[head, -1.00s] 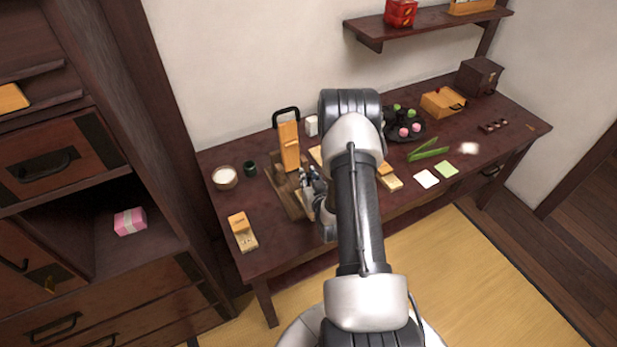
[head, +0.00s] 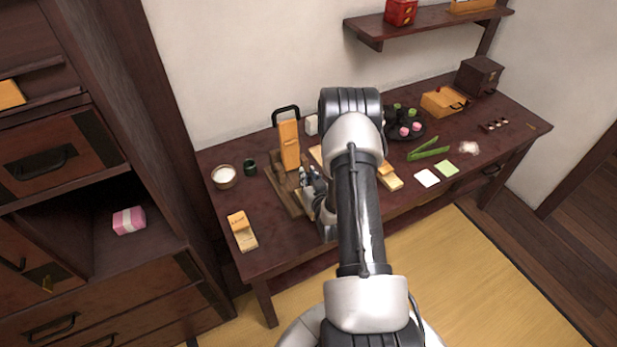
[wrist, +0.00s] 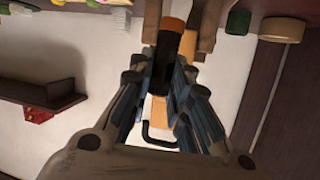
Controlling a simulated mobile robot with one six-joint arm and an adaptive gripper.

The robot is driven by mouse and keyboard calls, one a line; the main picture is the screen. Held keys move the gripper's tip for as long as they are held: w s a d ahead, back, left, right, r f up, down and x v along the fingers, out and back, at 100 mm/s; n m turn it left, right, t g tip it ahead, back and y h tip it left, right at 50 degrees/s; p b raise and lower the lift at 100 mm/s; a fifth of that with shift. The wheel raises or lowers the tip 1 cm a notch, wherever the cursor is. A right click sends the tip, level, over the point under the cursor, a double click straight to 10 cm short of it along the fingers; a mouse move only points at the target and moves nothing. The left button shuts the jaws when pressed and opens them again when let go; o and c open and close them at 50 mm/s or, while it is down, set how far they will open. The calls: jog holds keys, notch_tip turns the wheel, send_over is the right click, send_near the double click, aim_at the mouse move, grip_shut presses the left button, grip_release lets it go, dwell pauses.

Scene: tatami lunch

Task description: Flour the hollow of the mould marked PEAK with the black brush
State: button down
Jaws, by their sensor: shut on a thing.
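My gripper (wrist: 170,85) is shut on a dark cylindrical handle with an orange-brown end (wrist: 172,24), which looks like the black brush; its bristles are not clear to me. In the head view my gripper (head: 312,182) is low over the wooden tray (head: 291,203), left of my arm. Another pale mould (head: 391,182) is partly hidden right of my arm. I cannot read PEAK on either. A bowl of white flour (head: 224,183) stands at the back left.
A dark green cup (head: 250,168) stands beside the bowl. An upright orange board (head: 289,146) with a black handle stands behind the tray.

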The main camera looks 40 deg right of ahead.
jog(key=shift+f+b, duration=1)
dwell(0.4)
jog(key=shift+d, duration=0.2)
jog(key=shift+a, duration=0.15)
jog(key=shift+a+b, duration=0.25)
jog(key=shift+b, duration=0.15)
jog(key=shift+w+d+b, duration=0.15)
jog(key=shift+d+b, duration=0.1)
jog(key=shift+b, duration=0.05)
jog(key=shift+s+a, duration=0.1)
jog(key=shift+s, duration=0.25)
jog(key=shift+w+d+b, duration=0.15)
jog(key=shift+d+b, duration=0.1)
jog(key=shift+b, duration=0.15)
jog(key=shift+w+a, duration=0.1)
jog(key=shift+a, duration=0.3)
jog(key=shift+w+d+b, duration=0.15)
jog(key=shift+d+b, duration=0.1)
jog(key=shift+b, duration=0.15)
